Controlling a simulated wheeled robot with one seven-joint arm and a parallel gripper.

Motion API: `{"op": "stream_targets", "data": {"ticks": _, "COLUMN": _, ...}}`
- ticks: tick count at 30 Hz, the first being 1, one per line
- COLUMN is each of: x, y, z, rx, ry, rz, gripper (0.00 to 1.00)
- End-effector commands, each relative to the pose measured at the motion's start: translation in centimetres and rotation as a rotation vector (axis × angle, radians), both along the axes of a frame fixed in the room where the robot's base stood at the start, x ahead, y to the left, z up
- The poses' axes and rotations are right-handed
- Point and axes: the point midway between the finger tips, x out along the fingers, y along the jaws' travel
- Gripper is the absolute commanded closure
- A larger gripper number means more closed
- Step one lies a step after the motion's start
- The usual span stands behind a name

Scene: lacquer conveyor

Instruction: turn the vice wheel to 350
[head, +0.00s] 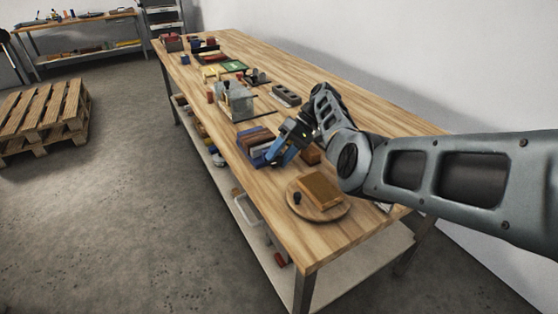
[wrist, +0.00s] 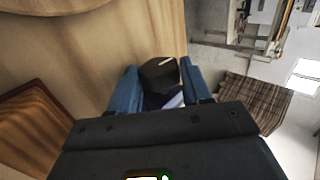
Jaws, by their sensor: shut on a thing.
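My gripper (wrist: 158,88) has blue fingers, closed around a black faceted knob (wrist: 158,74) with a short white mark on top. The knob's lower part is hidden by the fingers and gripper body, and I cannot tell for sure that it is the vice wheel. No number can be read on it. In the head view my gripper (head: 277,153) is low over the front half of the wooden table (head: 270,213), beside a blue bin (head: 252,146). The knob cannot be made out there.
A round wooden board (head: 335,212) with an orange-brown block (head: 320,189) lies nearer the table's end. A grey box-like object (head: 236,99) stands farther along, with several small items beyond. A pallet (head: 42,118) is on the floor at left. The wall runs behind the table.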

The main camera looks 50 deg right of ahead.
Motion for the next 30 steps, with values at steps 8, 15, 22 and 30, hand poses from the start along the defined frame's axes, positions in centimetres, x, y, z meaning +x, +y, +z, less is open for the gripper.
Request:
{"op": "stream_targets", "data": {"ticks": 8, "x": 0.02, "y": -0.12, "z": -0.03, "rx": 0.038, "ry": -0.013, "rz": -0.001, "gripper": 0.82}}
{"op": "stream_targets", "data": {"ticks": 15, "x": 0.01, "y": -0.13, "z": -0.01, "rx": 0.038, "ry": -0.012, "rz": -0.001, "gripper": 0.82}}
{"op": "stream_targets", "data": {"ticks": 22, "x": 0.00, "y": -0.12, "z": -0.02, "rx": 0.038, "ry": -0.012, "rz": -0.001, "gripper": 0.39}}
{"op": "stream_targets", "data": {"ticks": 30, "x": -0.05, "y": -0.10, "z": -0.13, "rx": 0.037, "ry": -0.011, "rz": -0.001, "gripper": 0.27}}
